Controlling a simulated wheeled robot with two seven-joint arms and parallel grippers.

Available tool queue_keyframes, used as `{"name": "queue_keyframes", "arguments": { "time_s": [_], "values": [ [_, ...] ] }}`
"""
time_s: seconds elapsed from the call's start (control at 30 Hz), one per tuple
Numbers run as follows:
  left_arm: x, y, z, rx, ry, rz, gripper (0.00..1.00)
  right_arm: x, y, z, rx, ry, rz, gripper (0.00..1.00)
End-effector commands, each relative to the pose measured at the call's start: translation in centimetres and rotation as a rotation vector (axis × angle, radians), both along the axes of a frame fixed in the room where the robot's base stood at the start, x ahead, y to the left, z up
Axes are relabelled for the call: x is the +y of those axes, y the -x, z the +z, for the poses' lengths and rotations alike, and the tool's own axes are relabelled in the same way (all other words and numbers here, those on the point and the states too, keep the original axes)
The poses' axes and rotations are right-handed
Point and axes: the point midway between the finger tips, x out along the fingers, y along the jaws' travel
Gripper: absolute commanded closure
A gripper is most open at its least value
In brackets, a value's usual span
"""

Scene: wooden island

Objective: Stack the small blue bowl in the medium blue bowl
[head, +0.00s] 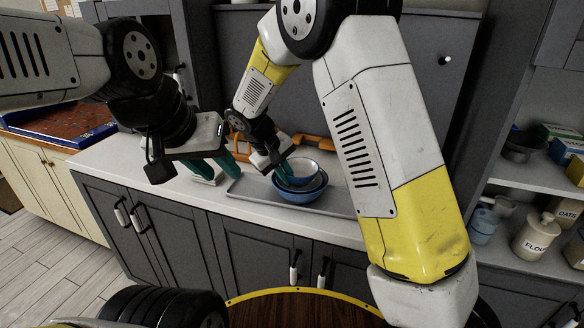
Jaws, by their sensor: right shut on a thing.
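The small blue bowl (305,170), pale inside, is at the middle of the head view. The medium blue bowl (299,197) stands upright on a grey tray on the counter. The small bowl is directly over or inside the medium bowl's mouth; I cannot tell whether it rests on it. My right gripper (283,172) is shut on the left side of the small bowl, with its green fingers partly hidden. My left gripper (212,174) is to the left of the bowls, above the counter, with its green fingers apart and nothing between them.
The grey tray (246,190) lies on the white counter (110,155). A small pale object (207,180) is below my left gripper. Orange items (318,143) are behind the bowls. Shelves at the right hold a flour jar (533,236) and boxes. The counter's left part is clear.

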Motion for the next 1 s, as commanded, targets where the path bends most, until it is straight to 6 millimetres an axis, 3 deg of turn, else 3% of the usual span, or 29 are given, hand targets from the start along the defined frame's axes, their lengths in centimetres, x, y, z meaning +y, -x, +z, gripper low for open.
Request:
{"name": "queue_keyframes", "arguments": {
  "time_s": [0.57, 0.63, 1.0],
  "values": [
    [0.0, 0.0, 0.0, 0.000, 0.000, 0.000, 0.64, 0.0, 0.0, -1.2, 0.000, 0.001, 0.001, 1.00],
    [0.0, 0.0, 0.0, 0.000, 0.000, 0.000, 0.64, 0.0, 0.0, -1.2, 0.000, 0.002, 0.000, 0.84],
    [0.0, 0.0, 0.0, 0.000, 0.000, 0.000, 0.64, 0.0, -0.1, -0.2, -0.002, -0.003, 0.000, 0.84]
  ]
}}
